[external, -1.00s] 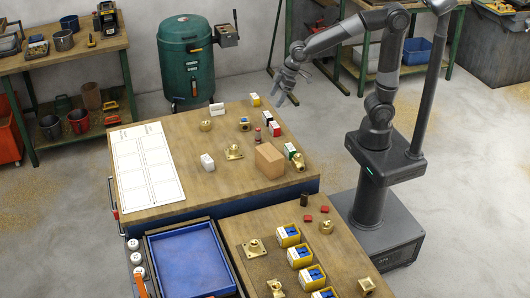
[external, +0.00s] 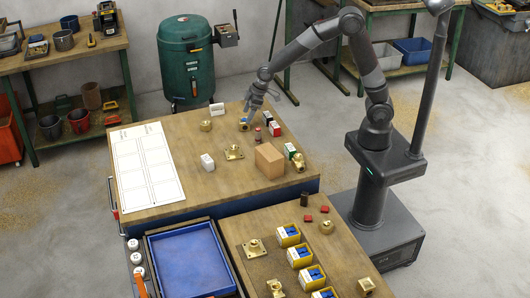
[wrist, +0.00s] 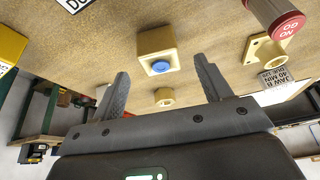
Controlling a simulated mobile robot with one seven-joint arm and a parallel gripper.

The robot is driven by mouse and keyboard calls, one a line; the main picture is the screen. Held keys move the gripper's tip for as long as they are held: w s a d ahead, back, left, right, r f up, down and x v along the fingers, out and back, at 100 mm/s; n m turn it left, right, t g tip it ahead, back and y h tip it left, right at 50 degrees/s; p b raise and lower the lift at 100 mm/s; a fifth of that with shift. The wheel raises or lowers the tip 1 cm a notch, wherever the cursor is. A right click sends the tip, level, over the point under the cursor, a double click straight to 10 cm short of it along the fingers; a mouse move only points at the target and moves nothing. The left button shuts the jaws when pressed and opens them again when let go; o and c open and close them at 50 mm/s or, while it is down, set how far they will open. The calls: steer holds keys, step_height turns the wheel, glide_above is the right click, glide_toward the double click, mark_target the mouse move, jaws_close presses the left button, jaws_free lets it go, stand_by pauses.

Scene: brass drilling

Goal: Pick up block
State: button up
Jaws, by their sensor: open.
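A small brass block (external: 243,127) with a blue centre stands near the back of the wooden table. In the wrist view the brass block (wrist: 155,41) lies ahead of my fingers, roughly between their tips, with its round blue part facing me. My gripper (external: 248,110) is just above and beside it in the external view. My open fingers (wrist: 163,72) show in the wrist view with nothing held between them. I cannot tell whether a fingertip touches the block.
A red-capped cylinder (wrist: 278,18) and a brass flange (wrist: 266,52) are to the right in the wrist view, and a yellow box (wrist: 9,48) is at left. A brown box (external: 270,160), a white block (external: 208,162) and a white grid sheet (external: 147,168) are on the table.

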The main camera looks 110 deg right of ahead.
mark_target(244, 120)
steer(key=shift+x, duration=2.65)
steer(key=shift+c, duration=0.3)
steer(key=c, duration=1.4)
steer(key=shift+c, duration=0.3)
steer(key=shift+r, duration=0.15)
